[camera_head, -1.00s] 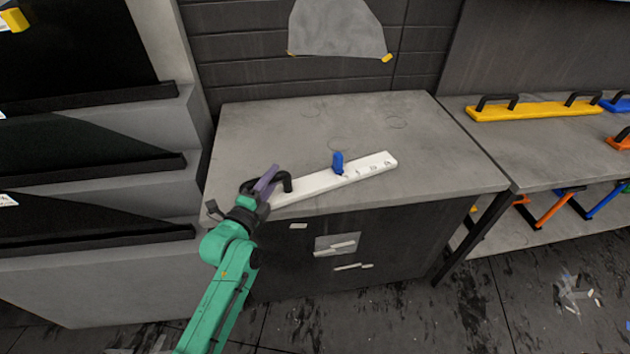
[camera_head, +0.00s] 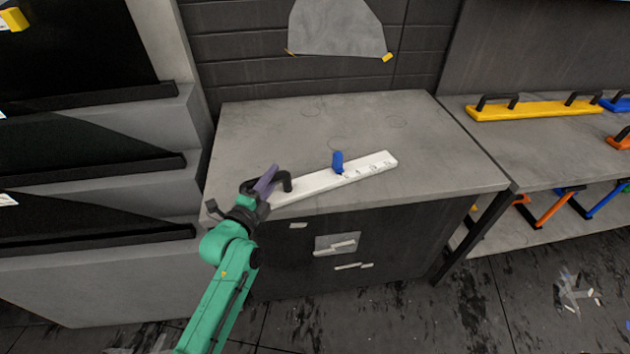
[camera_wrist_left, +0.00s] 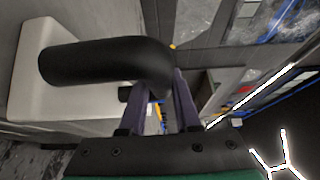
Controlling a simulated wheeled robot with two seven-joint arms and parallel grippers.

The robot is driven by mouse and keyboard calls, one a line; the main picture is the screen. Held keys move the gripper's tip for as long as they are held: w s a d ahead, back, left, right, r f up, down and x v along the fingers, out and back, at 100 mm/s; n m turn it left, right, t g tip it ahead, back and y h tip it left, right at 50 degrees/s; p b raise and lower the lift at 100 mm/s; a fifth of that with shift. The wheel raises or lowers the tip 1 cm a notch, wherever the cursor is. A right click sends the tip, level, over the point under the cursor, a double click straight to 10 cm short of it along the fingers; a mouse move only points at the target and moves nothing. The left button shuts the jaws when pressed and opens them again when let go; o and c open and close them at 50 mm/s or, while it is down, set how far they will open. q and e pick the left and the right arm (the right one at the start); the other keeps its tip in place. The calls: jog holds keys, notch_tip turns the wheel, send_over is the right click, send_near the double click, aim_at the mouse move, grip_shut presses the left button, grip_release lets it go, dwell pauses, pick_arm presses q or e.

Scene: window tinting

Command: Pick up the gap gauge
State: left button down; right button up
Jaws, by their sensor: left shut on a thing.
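The gap gauge (camera_head: 325,181) is a long white bar with a black handle and dark marks towards its right end. A blue piece (camera_head: 338,162) stands up from its middle. It lies along the front of the grey cabinet top, slanting up to the right; I cannot tell if it is lifted. My left gripper (camera_head: 268,181), with purple fingers, is shut on the black handle at the bar's left end. In the left wrist view the handle (camera_wrist_left: 100,60) runs to between the fingertips (camera_wrist_left: 160,88), and part of the white bar (camera_wrist_left: 35,95) shows behind it. My right gripper is not in view.
The grey cabinet top (camera_head: 280,125) is clear behind the gauge. A yellow bar with black handles (camera_head: 540,111) lies on the bench at right, near blue and orange tools. Stepped grey panels with dark sheets (camera_head: 90,160) stand close at left.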

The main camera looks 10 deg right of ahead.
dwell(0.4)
pick_arm(q)
jog(key=shift+w+r, duration=0.1)
jog(key=shift+r, duration=0.05)
jog(key=shift+r, duration=0.25)
notch_tip(320, 180, up, 20)
jog(key=shift+f+b, duration=0.25)
jog(key=shift+b, duration=0.2)
